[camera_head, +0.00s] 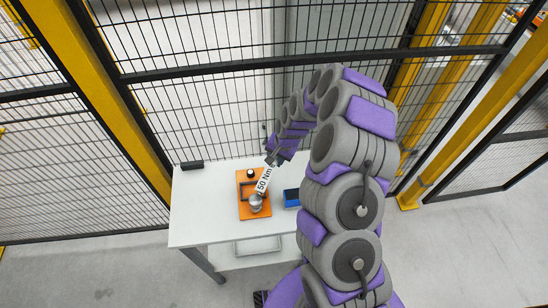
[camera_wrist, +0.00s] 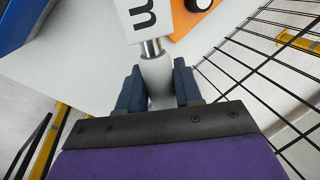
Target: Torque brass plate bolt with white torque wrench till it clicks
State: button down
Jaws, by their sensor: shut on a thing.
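The white torque wrench (camera_head: 264,182), marked "50 Nm", slants down from my gripper (camera_head: 274,157) to the orange board on the table. A round grey-white part (camera_head: 256,202) shows at its lower end, over the board's front right. In the wrist view, the two dark blue fingers of my gripper (camera_wrist: 158,88) are shut on the wrench's white handle (camera_wrist: 157,72), with a metal shaft and the printed body beyond. I cannot make out the brass plate or its bolt, nor whether the wrench is seated on it.
The orange board (camera_head: 245,214) carries a black square outline and a small black round part (camera_head: 250,173). A blue bin (camera_head: 291,198) stands to its right on the white table (camera_head: 205,215). A black object (camera_head: 192,165) lies at the back left. Mesh fencing (camera_head: 220,100) stands close behind.

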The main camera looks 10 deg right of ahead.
jog(key=shift+a+f, duration=0.5)
jog(key=shift+a, duration=0.1)
jog(key=shift+f, duration=0.25)
jog(key=shift+d, duration=0.3)
jog(key=shift+s, duration=0.1)
jog(key=shift+s+d+r+m+p, duration=0.1)
jog(key=shift+s+d+m+p, duration=0.25)
jog(key=shift+p, duration=0.45)
jog(key=shift+s+d+m+p, duration=0.4)
jog(key=shift+d+p, duration=0.2)
jog(key=shift+p, duration=0.2)
jog(key=shift+w, duration=0.1)
